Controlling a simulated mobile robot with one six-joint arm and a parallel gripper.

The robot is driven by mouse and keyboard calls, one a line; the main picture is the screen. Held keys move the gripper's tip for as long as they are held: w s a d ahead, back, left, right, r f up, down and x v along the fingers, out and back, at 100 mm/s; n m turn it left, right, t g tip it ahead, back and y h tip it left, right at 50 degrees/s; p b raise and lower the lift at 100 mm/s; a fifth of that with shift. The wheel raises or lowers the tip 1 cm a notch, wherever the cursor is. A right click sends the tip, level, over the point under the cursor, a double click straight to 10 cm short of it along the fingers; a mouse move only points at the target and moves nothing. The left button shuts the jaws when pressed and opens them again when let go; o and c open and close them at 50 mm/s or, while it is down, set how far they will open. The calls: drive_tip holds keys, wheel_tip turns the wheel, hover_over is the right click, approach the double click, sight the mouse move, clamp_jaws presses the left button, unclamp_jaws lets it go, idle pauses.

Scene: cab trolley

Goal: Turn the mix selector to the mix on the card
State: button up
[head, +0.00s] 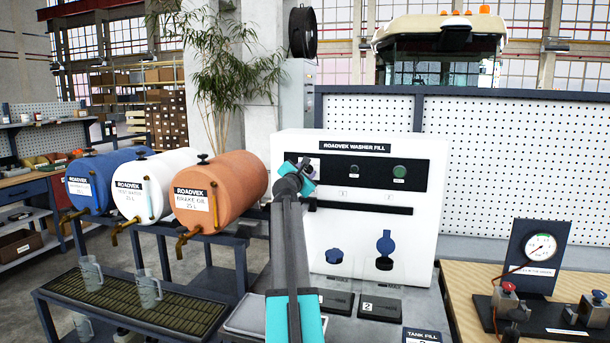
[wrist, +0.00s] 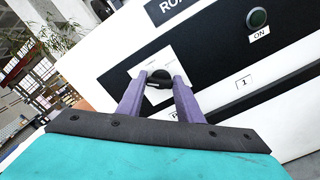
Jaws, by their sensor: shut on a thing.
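The mix selector (wrist: 158,78) is a black knob on a white plate (wrist: 178,62) on the front of the washer fill machine (head: 290,152). In the wrist view my gripper (wrist: 160,82) has its two purple fingers on either side of the knob, shut on it. The plate's markings and the knob's exact setting are too small to read. In the head view my arm hides the knob, and my gripper (head: 306,170) is at the left end of the black panel. I cannot make out a card stating the mix.
Blue caps (head: 386,243) and numbered bays (head: 366,306) are below. A brake oil drum (head: 225,190) stands close on the left, and a pressure gauge (head: 540,247) on the right bench.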

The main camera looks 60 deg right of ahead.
drive_tip(key=m+b, duration=0.6)
drive_tip(key=m, duration=0.1)
drive_tip(key=shift+s+d+f, duration=0.15)
drive_tip(key=shift+s+d, duration=0.05)
drive_tip(key=m+b, duration=0.6)
drive_tip(key=shift+f+m, duration=0.1)
drive_tip(key=shift+m, duration=0.2)
drive_tip(key=m+b, duration=0.5)
drive_tip(key=shift+m+b, duration=1.25)
drive_tip(key=shift+m, duration=0.45)
drive_tip(key=o, duration=1.1)
drive_tip(key=shift+a+f, duration=0.1)
drive_tip(key=shift+f, duration=0.05)
